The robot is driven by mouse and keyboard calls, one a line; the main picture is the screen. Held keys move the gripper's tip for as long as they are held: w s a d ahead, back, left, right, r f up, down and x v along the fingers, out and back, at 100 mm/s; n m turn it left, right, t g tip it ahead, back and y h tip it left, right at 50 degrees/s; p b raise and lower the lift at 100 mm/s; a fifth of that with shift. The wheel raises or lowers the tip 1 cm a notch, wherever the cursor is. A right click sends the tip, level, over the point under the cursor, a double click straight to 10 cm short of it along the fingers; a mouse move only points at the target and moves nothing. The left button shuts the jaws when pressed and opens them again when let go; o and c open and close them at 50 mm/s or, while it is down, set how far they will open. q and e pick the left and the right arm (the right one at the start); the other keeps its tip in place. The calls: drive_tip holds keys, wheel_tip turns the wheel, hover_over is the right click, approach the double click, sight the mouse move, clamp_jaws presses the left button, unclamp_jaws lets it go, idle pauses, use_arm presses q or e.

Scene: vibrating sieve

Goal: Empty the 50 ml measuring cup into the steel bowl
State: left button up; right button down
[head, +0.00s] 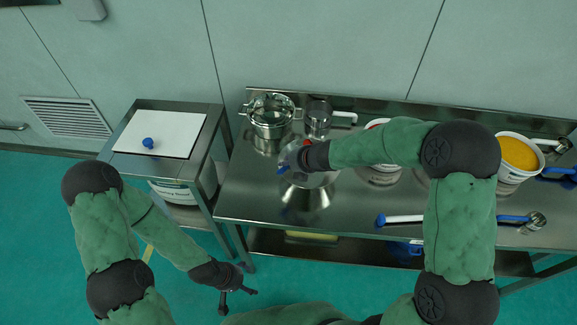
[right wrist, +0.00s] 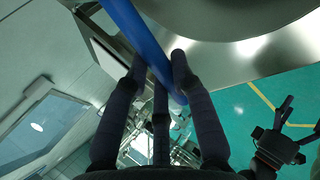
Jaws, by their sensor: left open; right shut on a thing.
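My right gripper (head: 292,164) is over the steel bowl (head: 310,198) at the left part of the steel table. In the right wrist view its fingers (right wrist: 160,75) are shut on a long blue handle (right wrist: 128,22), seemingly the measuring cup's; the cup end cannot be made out. A bit of blue (head: 283,169) shows beside the gripper in the head view. A broad shiny steel surface (right wrist: 205,50) lies beside the handle in the wrist view. The bowl's contents are hidden or unclear. My left gripper (head: 237,290) is open and empty, low in front of the tables.
A tub of yellow material (head: 518,154) stands at right. Blue-handled scoops (head: 400,219) lie at the front. A side table (head: 205,122) holds a white board (head: 180,130) with a blue knob.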

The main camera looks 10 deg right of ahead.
drive_tip(key=shift+s+d+f+t+y+b, duration=0.15)
drive_tip(key=shift+t+y+b, duration=0.35)
drive_tip(key=shift+b, duration=2.35)
drive_tip(key=shift+s+d+f+t+y+b, duration=0.1)
drive_tip(key=shift+f+t+y+b, duration=0.3)
drive_tip(key=shift+b, duration=2.5)
drive_tip(key=shift+s+d+f+t+y+b, duration=0.1)
drive_tip(key=shift+t+y+b, duration=0.5)
drive_tip(key=shift+b, duration=2.25)
drive_tip(key=shift+t+y+b, duration=0.3)
drive_tip(key=shift+t+b, duration=0.2)
drive_tip(key=shift+b, duration=0.35)
drive_tip(key=shift+s+d+m+t+y, duration=0.15)
drive_tip(key=shift+m+t+y, duration=0.15)
drive_tip(key=shift+t+y, duration=0.1)
